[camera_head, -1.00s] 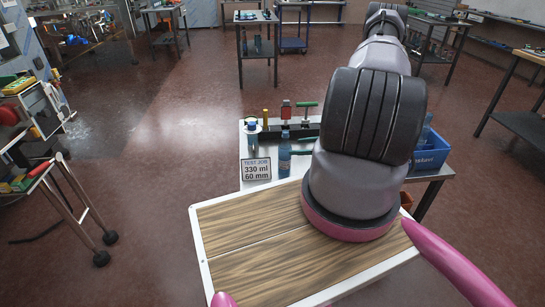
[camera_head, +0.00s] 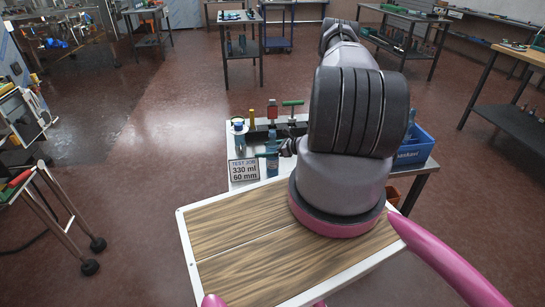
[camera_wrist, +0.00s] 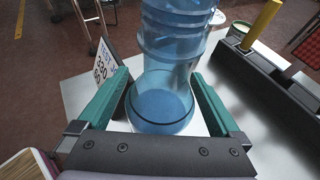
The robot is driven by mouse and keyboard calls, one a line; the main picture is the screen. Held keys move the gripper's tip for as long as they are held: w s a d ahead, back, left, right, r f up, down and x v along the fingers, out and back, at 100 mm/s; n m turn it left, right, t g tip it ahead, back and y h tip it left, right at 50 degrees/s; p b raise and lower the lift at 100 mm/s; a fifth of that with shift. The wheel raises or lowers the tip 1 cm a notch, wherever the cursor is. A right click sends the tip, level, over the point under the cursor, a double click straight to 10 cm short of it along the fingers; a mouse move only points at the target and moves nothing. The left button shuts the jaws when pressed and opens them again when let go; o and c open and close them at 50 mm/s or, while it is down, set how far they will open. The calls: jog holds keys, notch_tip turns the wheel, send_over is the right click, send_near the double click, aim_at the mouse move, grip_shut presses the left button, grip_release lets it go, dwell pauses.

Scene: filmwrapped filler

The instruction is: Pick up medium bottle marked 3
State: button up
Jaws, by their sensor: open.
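A clear blue ribbed bottle (camera_wrist: 162,100) stands upright on the pale worktable, large in the wrist view. My gripper (camera_wrist: 160,75) is open, with one teal finger on each side of the bottle. A narrow gap shows at the left finger; on the right I cannot tell whether it touches. In the head view the bottle (camera_head: 272,166) is partly hidden by my gripper (camera_head: 271,154). No number 3 is legible on it.
A sign (camera_head: 243,170) reading "TEST JOB 330 ml 60 mm" stands left of the bottle. Another blue bottle (camera_head: 238,138) is behind it. A dark rack (camera_wrist: 262,75) with coloured items stands close to the right finger in the wrist view. A blue bin (camera_head: 414,150) is at the right.

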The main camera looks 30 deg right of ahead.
grip_shut()
jog(key=shift+r, duration=0.1)
